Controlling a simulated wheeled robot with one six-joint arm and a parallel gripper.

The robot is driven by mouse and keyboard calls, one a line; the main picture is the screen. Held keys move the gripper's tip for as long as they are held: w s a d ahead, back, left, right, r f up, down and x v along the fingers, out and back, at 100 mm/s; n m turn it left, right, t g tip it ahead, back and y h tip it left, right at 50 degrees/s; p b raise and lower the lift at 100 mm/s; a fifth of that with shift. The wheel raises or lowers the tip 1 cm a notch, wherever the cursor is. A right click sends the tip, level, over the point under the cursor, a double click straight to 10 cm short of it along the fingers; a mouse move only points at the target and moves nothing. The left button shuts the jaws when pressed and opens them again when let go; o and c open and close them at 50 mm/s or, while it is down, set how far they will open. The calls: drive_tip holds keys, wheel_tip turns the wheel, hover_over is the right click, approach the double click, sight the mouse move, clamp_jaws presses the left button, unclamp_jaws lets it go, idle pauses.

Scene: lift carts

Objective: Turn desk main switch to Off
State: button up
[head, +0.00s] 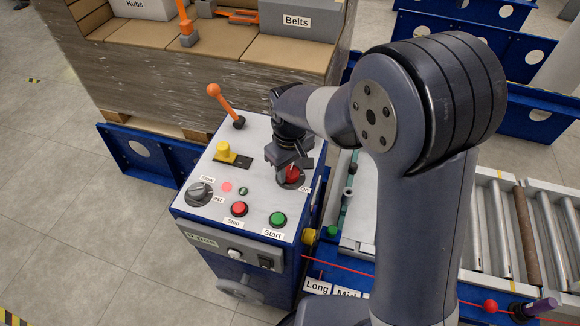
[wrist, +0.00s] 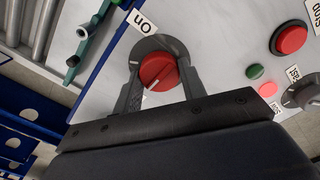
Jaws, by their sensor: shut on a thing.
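The desk main switch is a red rotary knob (head: 292,174) on a dark round base, at the right side of the white desk top (head: 222,173). In the wrist view the red knob (wrist: 158,71) carries a white pointer line that points down-left, away from the "On" label (wrist: 141,20). My gripper (head: 287,167) comes down over the switch from above. In the wrist view my gripper (wrist: 161,80) has one finger on each side of the knob and is shut on it. An "Off" label is not visible; the gripper hides part of the base.
The desk also has an orange-knobbed lever (head: 225,104), a yellow knob (head: 225,151), a dark selector (head: 199,194), a red Stop button (head: 239,209) and a green Start button (head: 278,220). A roller conveyor (head: 520,220) lies right. Stacked boxes (head: 200,70) stand behind.

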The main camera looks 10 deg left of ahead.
sight(290, 170)
drive_tip(key=o, duration=1)
wheel_tip(290, 170, up, 11)
drive_tip(key=shift+f, duration=0.1)
idle(0.3)
wheel_tip(290, 170, down, 11)
drive_tip(key=shift+r, duration=0.15)
idle(0.3)
drive_tip(key=shift+m, duration=0.3)
